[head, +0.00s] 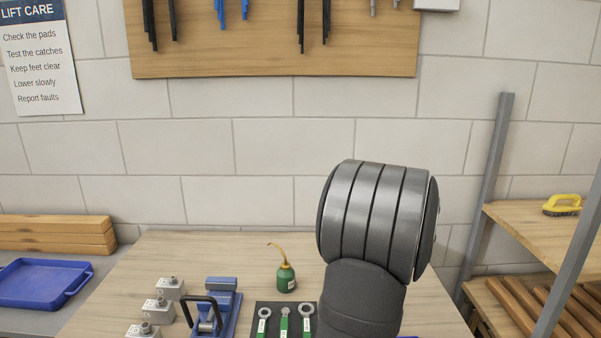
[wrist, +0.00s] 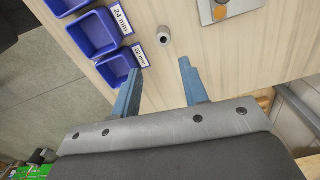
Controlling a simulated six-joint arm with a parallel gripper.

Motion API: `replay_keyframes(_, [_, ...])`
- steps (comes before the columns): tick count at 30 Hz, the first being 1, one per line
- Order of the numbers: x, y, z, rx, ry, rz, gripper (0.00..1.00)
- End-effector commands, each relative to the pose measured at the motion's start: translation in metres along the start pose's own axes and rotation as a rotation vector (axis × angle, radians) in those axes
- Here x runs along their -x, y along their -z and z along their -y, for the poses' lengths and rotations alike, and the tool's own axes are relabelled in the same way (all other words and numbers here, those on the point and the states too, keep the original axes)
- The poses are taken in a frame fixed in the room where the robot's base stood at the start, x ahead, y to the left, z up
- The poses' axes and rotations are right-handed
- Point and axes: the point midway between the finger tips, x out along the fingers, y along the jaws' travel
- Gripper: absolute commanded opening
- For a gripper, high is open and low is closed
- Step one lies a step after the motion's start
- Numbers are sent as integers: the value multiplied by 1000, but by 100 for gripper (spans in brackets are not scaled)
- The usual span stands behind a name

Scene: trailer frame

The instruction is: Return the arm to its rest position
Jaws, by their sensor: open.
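My gripper (wrist: 160,83) shows in the wrist view with its two blue-grey fingers apart and nothing between them. It is above a light wooden bench top (wrist: 225,70). A small grey cylindrical piece (wrist: 163,35) is on the bench beyond the fingertips, apart from them. In the head view a grey link of my arm rises in front of the bench at right of centre, and the gripper itself is not visible there.
Blue bins (wrist: 92,35) with size labels line the bench edge beside the left finger. On the bench are a green oil can (head: 286,278), a blue clamp fixture (head: 219,300), grey blocks (head: 171,288) and green-handled wrenches (head: 284,322). A metal-post shelf (head: 497,150) stands at right.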

Motion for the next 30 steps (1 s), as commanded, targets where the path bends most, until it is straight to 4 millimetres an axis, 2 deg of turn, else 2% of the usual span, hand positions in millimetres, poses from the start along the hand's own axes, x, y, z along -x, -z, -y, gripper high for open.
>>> replay_keyframes(12, [-10, 23, -82, -25, 1, 0, 40])
replay_keyframes(30, [-74, -55, -7, -18, -1, 0, 40])
